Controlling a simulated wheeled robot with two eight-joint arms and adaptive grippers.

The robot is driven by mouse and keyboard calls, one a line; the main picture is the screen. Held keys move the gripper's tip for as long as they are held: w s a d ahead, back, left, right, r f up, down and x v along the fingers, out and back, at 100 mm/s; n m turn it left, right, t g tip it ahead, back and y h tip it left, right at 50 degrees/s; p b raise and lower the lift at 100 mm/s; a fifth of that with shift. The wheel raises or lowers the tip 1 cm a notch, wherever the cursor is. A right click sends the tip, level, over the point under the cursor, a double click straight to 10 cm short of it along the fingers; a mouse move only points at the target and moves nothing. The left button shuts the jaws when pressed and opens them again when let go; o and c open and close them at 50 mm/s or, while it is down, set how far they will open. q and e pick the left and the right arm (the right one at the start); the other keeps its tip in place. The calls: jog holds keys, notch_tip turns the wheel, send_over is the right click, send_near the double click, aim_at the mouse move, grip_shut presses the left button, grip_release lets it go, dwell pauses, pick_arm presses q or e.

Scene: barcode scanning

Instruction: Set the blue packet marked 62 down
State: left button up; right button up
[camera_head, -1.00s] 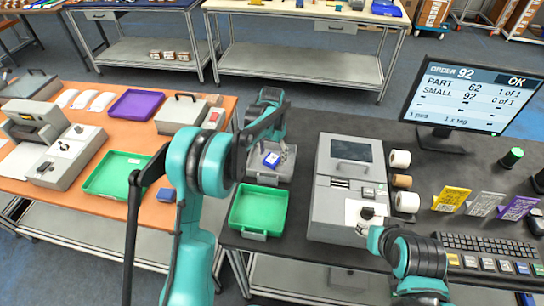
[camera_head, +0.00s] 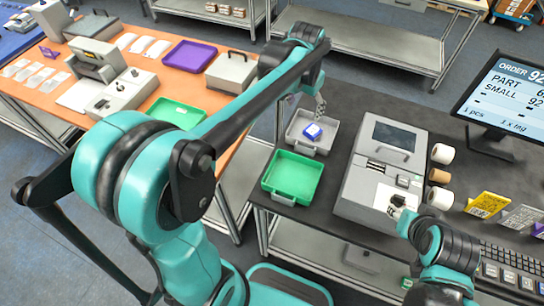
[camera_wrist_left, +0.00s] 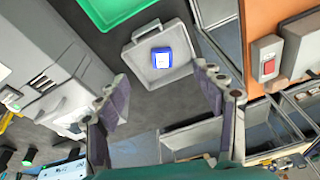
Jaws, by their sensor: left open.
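The blue packet (camera_head: 313,131) with a white label lies in the grey tray (camera_head: 296,146), touching no finger. Its number is too small to read. The packet also shows in the left wrist view (camera_wrist_left: 162,58), flat inside the tray (camera_wrist_left: 138,66). My left gripper (camera_head: 320,104) is open and empty, above and apart from the packet, near the tray's far side. In the left wrist view its two spread fingers (camera_wrist_left: 158,78) have nothing between them. My right gripper (camera_head: 398,204) is over the front of the grey machine (camera_head: 361,201); its fingers are too small to judge.
A green tray (camera_head: 291,176) stands in front of the grey tray. Label rolls (camera_head: 439,176) and the order monitor (camera_head: 515,95) stand to the right. An orange table (camera_head: 140,68) with a purple tray (camera_head: 194,54) is on the left, across a gap.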

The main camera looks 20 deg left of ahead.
pick_arm(q)
jog(key=s+a+f+n+t, duration=0.1)
jog(key=s+t, duration=0.1)
jog(key=s, duration=0.8)
jog(key=s+a+f+n+t, duration=0.1)
jog(key=s+f+t, duration=0.1)
jog(key=s, duration=0.8)
jog(key=shift+s+a+f+n+t, duration=0.2)
jog(key=shift+a+f+n+t, duration=0.05)
jog(key=shift+n+t, duration=0.15)
